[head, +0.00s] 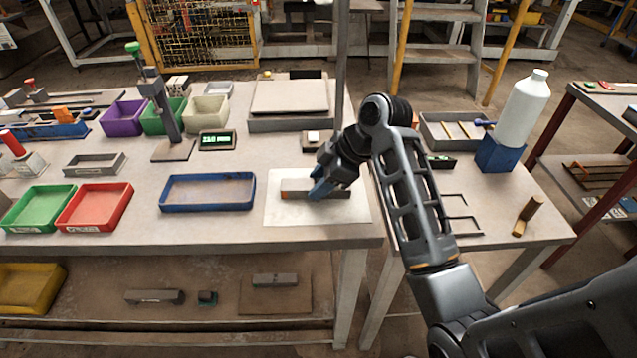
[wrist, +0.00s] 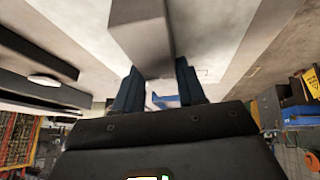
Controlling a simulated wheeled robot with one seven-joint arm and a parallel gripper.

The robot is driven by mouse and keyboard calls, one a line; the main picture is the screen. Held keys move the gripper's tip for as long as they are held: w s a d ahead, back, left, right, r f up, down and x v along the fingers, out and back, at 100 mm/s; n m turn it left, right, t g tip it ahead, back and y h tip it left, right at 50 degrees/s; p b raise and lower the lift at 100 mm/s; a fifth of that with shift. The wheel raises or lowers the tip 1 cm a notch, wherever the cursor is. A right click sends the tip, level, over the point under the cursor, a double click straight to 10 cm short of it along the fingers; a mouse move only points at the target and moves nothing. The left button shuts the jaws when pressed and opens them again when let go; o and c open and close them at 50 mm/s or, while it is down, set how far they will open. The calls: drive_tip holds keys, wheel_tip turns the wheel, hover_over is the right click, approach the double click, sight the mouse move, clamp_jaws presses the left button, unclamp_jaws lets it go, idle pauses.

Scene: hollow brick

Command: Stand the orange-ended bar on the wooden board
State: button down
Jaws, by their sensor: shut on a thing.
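The orange-ended bar (head: 296,185) is a grey block lying level, with its orange end at the left in the head view. My gripper (head: 319,188) has its blue fingers shut on it from above. The bar is over a pale flat panel (head: 283,214) at the table's front right; I cannot tell whether it touches. In the wrist view, the grey bar (wrist: 140,32) stands between the two blue fingers and runs out of the top edge; its orange end is not seen there. A flat brown board (head: 244,299) lies on the lower shelf, with a grey bar (head: 275,280) on it.
A blue tray (head: 208,207) lies left of the panel, with red (head: 95,207) and green (head: 38,208) trays further left. A digital display (head: 217,139) and a post stand (head: 170,120) are behind. A second table with a white bottle (head: 523,108) stands right.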

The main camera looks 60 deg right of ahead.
drive_tip(key=shift+r, duration=0.7)
wheel_tip(320, 180, up, 3)
drive_tip(key=shift+w+f, duration=0.1)
drive_tip(key=s+d+r+p, duration=0.5)
drive_tip(key=s+d+r, duration=0.1)
drive_tip(key=s+d, duration=0.2)
drive_tip(key=shift+s+r+p, duration=0.3)
drive_tip(key=shift+r+p, duration=0.05)
drive_tip(key=shift+p, duration=0.05)
drive_tip(key=shift+s, duration=0.1)
